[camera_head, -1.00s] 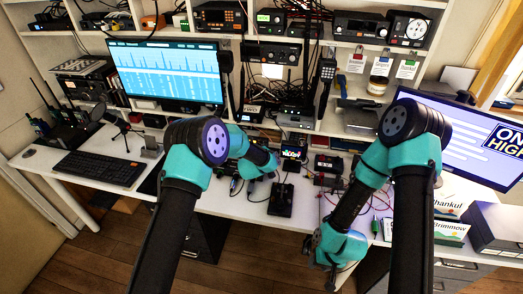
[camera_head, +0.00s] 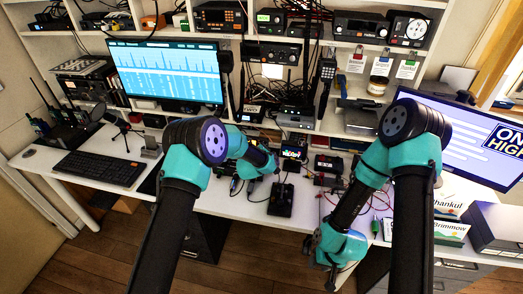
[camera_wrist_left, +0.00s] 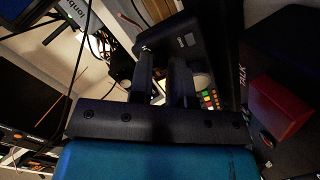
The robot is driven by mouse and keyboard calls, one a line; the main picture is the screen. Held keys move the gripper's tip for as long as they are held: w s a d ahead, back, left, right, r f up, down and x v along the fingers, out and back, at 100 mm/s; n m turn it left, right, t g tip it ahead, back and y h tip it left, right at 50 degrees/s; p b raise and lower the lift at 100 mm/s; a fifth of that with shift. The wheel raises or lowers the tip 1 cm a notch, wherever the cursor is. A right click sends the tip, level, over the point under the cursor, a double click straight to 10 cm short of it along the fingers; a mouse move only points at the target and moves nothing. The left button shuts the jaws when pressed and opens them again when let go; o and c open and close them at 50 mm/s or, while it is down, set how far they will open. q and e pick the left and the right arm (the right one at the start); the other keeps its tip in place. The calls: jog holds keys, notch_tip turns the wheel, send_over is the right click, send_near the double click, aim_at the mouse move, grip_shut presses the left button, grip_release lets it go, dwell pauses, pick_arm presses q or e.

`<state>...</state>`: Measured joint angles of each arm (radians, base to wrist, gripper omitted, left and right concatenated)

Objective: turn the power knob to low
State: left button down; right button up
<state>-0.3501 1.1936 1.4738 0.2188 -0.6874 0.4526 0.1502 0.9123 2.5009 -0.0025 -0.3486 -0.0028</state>
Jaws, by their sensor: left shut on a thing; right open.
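My left gripper (camera_wrist_left: 163,75) is in the left wrist view, its two dark fingers close together at the front of a black device (camera_wrist_left: 190,42). It is shut on a small part there that the fingers hide; I take it for the power knob but cannot read its setting. In the head view my left wrist (camera_head: 262,160) is over the back of the desk, and its fingertips are hard to make out. My right gripper (camera_head: 328,268) is open and empty, hanging by the desk's front edge.
A keypad with coloured buttons (camera_wrist_left: 208,98) and a red box (camera_wrist_left: 280,106) are right of the left fingers. A black box with a stick (camera_head: 281,200) stands on the white desk (camera_head: 235,203). Cables lie around it. Monitors and shelved radios line the back.

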dwell(0.3)
pick_arm(q)
jog(key=c, duration=1.1)
grip_release()
jog(key=v, duration=1.7)
jog(key=shift+s+a, duration=0.1)
jog(key=shift+s, duration=0.1)
